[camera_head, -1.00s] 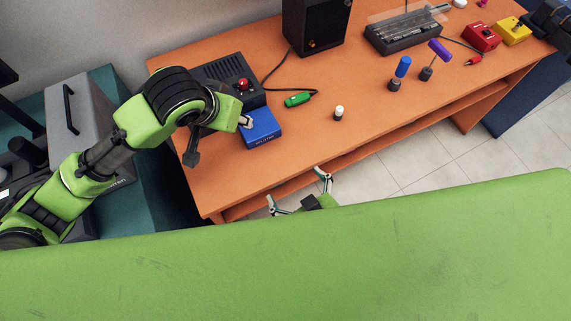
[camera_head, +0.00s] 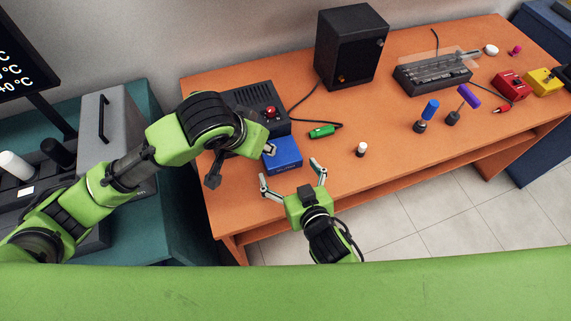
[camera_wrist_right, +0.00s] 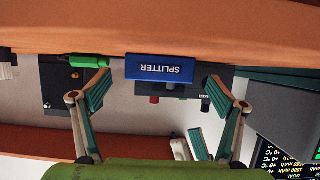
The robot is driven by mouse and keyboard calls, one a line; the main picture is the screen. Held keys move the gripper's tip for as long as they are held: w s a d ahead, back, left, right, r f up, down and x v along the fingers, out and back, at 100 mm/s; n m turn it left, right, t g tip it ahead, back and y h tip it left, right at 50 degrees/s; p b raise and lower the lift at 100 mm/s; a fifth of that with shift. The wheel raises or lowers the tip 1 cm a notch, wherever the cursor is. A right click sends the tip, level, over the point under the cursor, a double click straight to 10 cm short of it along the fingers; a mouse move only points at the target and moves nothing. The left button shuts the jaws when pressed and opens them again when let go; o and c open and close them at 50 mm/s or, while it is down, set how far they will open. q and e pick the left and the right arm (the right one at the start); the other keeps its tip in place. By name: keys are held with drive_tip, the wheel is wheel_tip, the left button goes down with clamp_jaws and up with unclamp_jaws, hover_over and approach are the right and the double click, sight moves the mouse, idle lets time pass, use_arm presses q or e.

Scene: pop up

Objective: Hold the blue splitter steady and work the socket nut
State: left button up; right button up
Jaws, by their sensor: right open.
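The blue splitter box (camera_head: 284,153) lies near the orange desk's front left part. Its "SPLITTER" label shows upside down in the right wrist view (camera_wrist_right: 160,68). My left gripper (camera_head: 268,149) is at the splitter's left back corner, with a pale fingertip over it; the wrist hides the rest, so its grip cannot be told. My right gripper (camera_head: 291,174) is open and empty in front of the splitter, apart from it; in the right wrist view its spread fingers (camera_wrist_right: 155,90) frame the box. I cannot make out a socket nut.
A black unit with a red knob (camera_head: 271,113) stands behind the splitter. A green plug (camera_head: 322,132) and a small white-capped piece (camera_head: 361,149) lie to the right. Blue-handled (camera_head: 430,109) and purple-handled (camera_head: 467,97) tools stand farther right. The desk's middle is mostly clear.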

sight(286, 167)
drive_tip(key=shift+x, duration=1.6)
drive_tip(key=c, duration=1.6)
drive_tip(key=shift+o, duration=0.2)
